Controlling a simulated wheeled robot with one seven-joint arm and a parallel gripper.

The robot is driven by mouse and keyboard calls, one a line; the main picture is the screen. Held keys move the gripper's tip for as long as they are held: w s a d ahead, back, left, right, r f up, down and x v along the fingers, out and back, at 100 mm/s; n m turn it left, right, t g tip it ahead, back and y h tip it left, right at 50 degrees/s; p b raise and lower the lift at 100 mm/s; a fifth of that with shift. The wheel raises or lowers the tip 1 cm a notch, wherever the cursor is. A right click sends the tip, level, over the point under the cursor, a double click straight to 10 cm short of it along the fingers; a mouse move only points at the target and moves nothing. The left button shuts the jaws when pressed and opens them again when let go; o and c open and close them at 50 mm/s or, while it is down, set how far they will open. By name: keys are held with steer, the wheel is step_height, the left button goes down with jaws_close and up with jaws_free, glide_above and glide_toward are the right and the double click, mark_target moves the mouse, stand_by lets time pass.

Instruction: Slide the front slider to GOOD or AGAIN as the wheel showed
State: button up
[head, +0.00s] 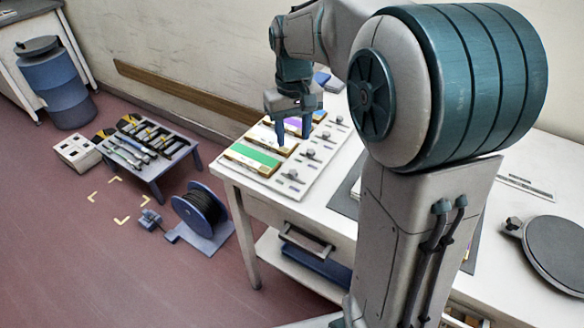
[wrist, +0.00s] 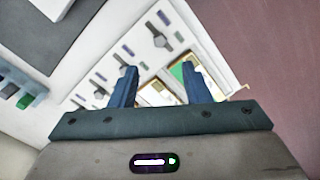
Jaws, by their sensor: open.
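A pale panel (head: 262,182) lies on the white table, with a row of small grey slider knobs along its right side. The front slider (head: 293,176) is at the panel's near end. Beside the row are framed windows; the nearest shows a green strip (head: 253,155), the ones behind show white and purple. My gripper (head: 293,138) is open and empty, fingers pointing down above the windows. In the wrist view my gripper (wrist: 158,68) spans part of the panel, with a knob (wrist: 158,38) beyond the fingers and a green window (wrist: 178,72) between them. Slider labels are too small to read.
My arm hides part of the table. A round dark plate (head: 552,250) lies at the right. On the floor are a low tool bench (head: 150,150), a cable reel (head: 202,212) and a blue drum (head: 55,85). A drawer handle (head: 306,243) sits below the tabletop.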

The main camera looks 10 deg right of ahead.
mark_target(293, 172)
step_height(293, 172, down, 11)
steer(key=shift+b, duration=0.35)
